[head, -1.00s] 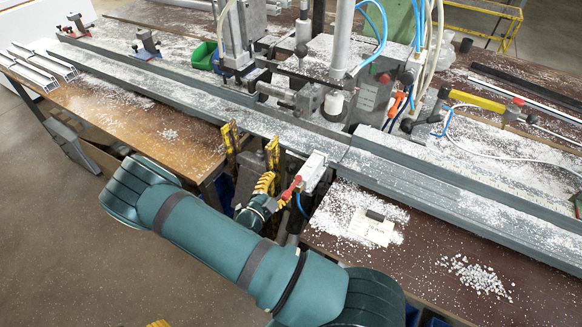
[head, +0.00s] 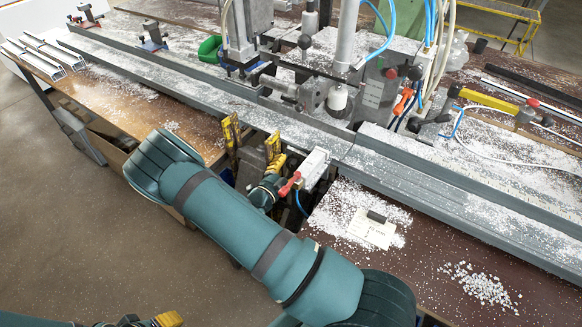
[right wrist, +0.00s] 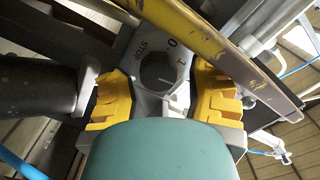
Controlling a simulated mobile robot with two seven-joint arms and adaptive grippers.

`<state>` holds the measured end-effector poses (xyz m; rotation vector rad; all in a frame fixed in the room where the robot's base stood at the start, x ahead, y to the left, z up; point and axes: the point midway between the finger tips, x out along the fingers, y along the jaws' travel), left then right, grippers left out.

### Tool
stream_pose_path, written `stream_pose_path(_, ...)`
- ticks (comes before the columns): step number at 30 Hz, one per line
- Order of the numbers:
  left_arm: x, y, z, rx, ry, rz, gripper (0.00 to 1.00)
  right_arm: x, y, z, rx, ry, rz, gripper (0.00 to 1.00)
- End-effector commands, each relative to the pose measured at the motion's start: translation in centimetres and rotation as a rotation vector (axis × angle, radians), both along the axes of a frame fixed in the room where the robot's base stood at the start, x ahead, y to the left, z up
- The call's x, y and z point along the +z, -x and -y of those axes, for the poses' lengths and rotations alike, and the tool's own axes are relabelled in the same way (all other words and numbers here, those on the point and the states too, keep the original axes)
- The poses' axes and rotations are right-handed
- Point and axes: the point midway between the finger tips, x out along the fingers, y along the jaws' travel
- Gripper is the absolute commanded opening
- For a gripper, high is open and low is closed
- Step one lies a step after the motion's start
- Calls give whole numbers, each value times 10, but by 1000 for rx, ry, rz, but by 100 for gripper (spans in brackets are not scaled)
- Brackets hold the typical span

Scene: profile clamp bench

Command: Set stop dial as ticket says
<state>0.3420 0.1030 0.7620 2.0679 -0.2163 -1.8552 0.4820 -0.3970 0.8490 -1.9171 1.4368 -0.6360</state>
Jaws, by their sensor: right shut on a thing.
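The stop dial (right wrist: 157,72) shows in the right wrist view as a grey plate with a dark round centre, marked STOP, 0 and 1. The yellow fingers of my right gripper (right wrist: 164,98) lie on both sides of its centre, shut on it. Which mark it points to I cannot tell. In the head view my right gripper (head: 272,172) is low at the bench's front edge, and the dial is hidden there. The ticket (head: 373,234) is a pale card under a dark clip on the bench; its writing is too small to read. Part of my left gripper (head: 167,319) shows at the bottom edge.
A red lever (head: 289,184) and a white box (head: 313,166) sit right beside my right gripper. Worn yellow posts (head: 231,133) stand to its left. A long grey rail (head: 440,187) crosses the bench. A yellow bar (right wrist: 195,32) passes close above the fingers.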

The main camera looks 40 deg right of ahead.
Motion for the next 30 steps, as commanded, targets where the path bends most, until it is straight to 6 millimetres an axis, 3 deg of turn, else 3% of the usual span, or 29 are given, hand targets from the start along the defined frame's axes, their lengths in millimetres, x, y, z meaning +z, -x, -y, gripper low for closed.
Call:
stream_pose_path(1,0,0,0,0,0,0,54,4,0,8,-7,13,6,44)
stream_pose_path(5,0,0,0,1,0,0,54,4,-1,8,-7,13,6,0)
stream_pose_path(20,3,-1,0,2,0,2,54,4,0,5,-4,1,35,0)
stream_pose_path(30,19,-5,-1,9,-2,12,54,4,0,3,-1,-60,227,0)
